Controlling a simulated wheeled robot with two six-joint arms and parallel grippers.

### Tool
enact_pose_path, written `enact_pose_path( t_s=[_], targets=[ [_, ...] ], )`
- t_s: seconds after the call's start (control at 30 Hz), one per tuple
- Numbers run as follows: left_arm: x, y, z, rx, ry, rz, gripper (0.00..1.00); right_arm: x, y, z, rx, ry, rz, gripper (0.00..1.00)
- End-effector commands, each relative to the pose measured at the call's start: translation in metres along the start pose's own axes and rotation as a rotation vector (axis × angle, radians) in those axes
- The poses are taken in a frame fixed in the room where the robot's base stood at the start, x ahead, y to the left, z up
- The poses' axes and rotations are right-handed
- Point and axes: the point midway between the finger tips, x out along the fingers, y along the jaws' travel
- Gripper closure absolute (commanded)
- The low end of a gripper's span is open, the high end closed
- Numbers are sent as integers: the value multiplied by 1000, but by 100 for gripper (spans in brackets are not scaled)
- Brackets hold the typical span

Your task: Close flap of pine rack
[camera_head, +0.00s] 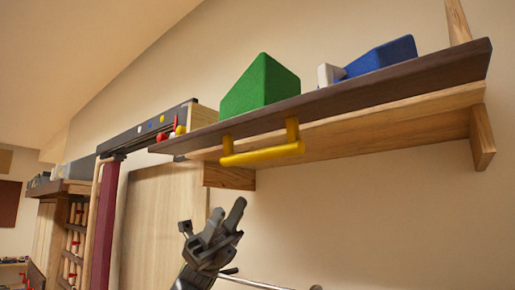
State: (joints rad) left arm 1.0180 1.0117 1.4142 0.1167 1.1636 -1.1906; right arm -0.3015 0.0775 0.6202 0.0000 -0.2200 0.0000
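The pine rack (402,122) is mounted on the wall at upper right. Its dark flap (400,86) stands folded out, roughly level, and slopes in the picture. A yellow bar handle (262,155) hangs below the flap's near side on two posts. My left gripper (228,208) is below and left of the handle, pointing up, clear of it. Its two dark fingers show a gap between them with nothing held. My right gripper is not in view.
A green block (260,88), a blue block (382,56) and a small white block (327,74) show above the flap. A dark rail with small coloured pieces (150,127) is at left. A dark red post (105,220) stands below it. The wall under the rack is clear.

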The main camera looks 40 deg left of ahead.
Motion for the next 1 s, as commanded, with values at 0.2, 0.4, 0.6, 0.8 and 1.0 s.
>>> enact_pose_path(
  t_s=[0.2,0.4,0.6,0.8,1.0],
  targets=[
    [54,2,4,-2,0,-3,61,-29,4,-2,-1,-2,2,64],
    [95,2,4,-3,-2,-1,61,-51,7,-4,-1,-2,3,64],
    [123,2,2,-3,-2,0,61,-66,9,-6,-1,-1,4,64],
    [134,1,1,-2,-2,2,61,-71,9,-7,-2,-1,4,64],
    [135,1,0,-2,-2,3,61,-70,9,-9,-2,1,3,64]
  ],
)
